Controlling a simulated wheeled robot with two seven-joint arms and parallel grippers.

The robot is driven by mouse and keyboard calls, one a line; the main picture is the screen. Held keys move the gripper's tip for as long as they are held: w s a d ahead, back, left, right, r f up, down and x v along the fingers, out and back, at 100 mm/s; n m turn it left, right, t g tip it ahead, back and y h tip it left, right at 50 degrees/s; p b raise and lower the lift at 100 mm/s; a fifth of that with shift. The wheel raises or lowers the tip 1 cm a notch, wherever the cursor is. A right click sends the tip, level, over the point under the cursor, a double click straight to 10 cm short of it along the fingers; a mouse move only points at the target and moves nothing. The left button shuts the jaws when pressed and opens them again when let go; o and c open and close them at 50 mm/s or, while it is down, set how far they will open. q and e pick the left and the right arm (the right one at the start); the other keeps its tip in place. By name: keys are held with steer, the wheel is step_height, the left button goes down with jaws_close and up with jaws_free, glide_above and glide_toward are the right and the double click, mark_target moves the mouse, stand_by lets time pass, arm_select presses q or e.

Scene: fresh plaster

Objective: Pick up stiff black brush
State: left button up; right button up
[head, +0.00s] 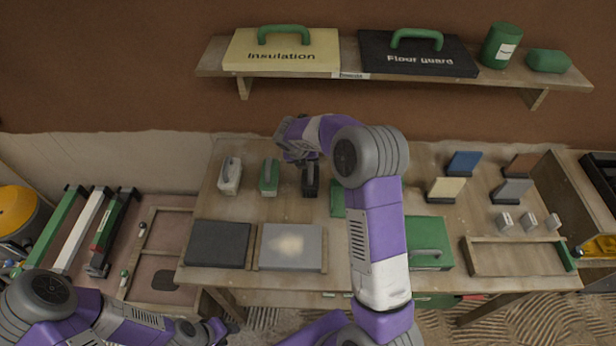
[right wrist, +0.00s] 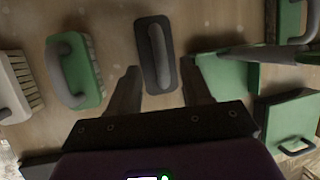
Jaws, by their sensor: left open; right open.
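The stiff black brush (head: 310,183) lies on the workbench, at the right end of a row of brushes, partly hidden by my right gripper (head: 301,160) above it. In the right wrist view the black brush (right wrist: 156,50) shows its long grey handle on a dark base. My right gripper (right wrist: 160,82) is open there, its two fingers on either side of the brush's near end, with nothing held. I cannot tell whether they touch it. My left gripper (head: 215,331) is low at the left, in front of the bench, open and empty.
A green brush (head: 269,177) and a white brush (head: 229,175) lie left of the black one. A dark panel (head: 218,244) and a grey panel (head: 291,247) lie in front. A green case (head: 430,243) and a wooden tray (head: 513,258) are to the right.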

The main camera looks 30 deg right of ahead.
mark_target(310, 165)
steer(key=shift+d+f, duration=0.35)
steer(key=shift+f, duration=0.4)
steer(key=b+x, duration=0.1)
steer(key=x, duration=0.3)
steer(key=shift+w+f, duration=0.15)
jaws_close()
